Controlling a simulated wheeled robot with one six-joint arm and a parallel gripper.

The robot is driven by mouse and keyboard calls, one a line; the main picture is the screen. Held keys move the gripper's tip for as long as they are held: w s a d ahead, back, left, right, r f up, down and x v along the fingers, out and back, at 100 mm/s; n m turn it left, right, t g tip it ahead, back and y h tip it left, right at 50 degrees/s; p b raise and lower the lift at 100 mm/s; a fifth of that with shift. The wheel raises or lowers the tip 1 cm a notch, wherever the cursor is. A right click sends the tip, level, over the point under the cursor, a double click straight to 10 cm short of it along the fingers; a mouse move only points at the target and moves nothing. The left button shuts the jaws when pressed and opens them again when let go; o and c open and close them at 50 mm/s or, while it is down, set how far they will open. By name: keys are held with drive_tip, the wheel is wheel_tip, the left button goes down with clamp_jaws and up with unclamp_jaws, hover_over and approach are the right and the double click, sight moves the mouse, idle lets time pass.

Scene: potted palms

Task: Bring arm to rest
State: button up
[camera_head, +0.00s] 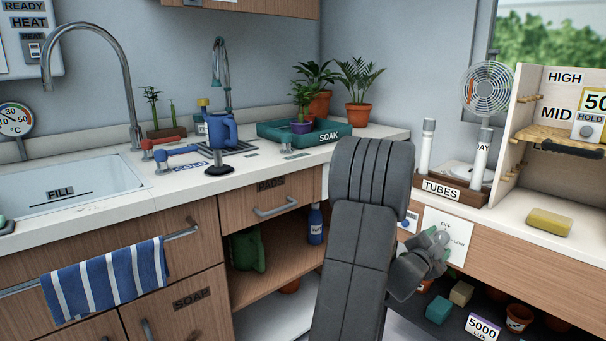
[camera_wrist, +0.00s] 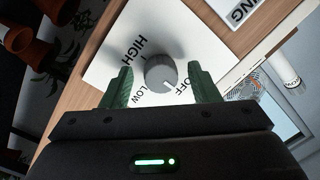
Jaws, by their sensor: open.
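My arm rises in the middle of the head view, and my gripper (camera_head: 436,245) is at its end, in front of the white dial plate (camera_head: 450,226) on the right counter's front. In the wrist view my gripper (camera_wrist: 160,86) is open, with its two green fingers on either side of a grey round knob (camera_wrist: 161,72). The fingers look apart from the knob, with nothing held between them. The plate reads HIGH, LOW and OFF.
The sink (camera_head: 70,183) and a striped towel (camera_head: 105,278) are at left. Palms stand by the teal SOAK tray (camera_head: 335,130) at the back. A fan (camera_head: 488,88), tube rack (camera_head: 455,190) and yellow sponge (camera_head: 549,222) are on the right counter.

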drive_tip(key=shift+m, duration=1)
